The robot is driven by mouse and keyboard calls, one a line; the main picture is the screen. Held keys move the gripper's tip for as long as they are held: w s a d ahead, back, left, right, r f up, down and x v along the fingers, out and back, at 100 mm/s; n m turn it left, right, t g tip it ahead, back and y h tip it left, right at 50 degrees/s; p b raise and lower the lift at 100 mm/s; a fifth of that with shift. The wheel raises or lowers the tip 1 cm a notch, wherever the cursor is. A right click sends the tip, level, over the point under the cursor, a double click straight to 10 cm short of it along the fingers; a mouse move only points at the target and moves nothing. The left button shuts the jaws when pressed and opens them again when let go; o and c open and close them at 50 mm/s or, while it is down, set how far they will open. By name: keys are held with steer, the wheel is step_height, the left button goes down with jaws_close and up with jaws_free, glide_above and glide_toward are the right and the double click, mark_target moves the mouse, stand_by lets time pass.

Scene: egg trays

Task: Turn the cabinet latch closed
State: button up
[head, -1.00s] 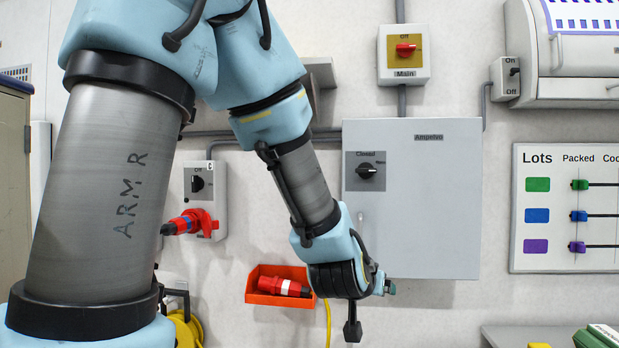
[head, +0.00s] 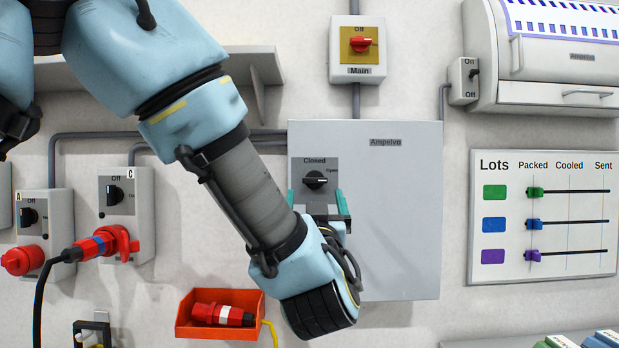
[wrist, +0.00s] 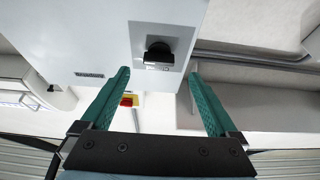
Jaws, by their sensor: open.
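The cabinet (head: 400,230) is a pale grey box on the wall. Its latch is a black knob (head: 316,180) on a darker plate with "Closed" above it and a small second label, seemingly "Open", at upper right. The knob's grip lies roughly sideways, its light mark toward the right. My gripper (head: 316,194) has teal fingers, open and empty, one on each side just below the knob. In the wrist view the knob (wrist: 158,54) sits centred just beyond the gap between the fingertips (wrist: 158,73). I see no contact.
Left of the cabinet are switch boxes (head: 126,190) with red plugs and an orange-red bin (head: 198,328) holding a red connector. The main switch (head: 357,50) is above, a shelf (head: 255,70) at upper left, and the lots board (head: 545,255) at right.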

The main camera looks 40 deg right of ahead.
mark_target(315, 183)
steer(key=p+x, duration=0.2)
steer(key=x, duration=0.2)
steer(key=shift+w+d+r, duration=0.1)
steer(key=shift+d+r, duration=0.05)
steer(key=shift+r, duration=0.1)
steer(key=shift+w+d+r, duration=0.1)
steer(key=shift+w+d, duration=0.4)
steer(key=shift+w, duration=0.05)
steer(key=shift+c, duration=0.2)
steer(key=c, duration=1.3)
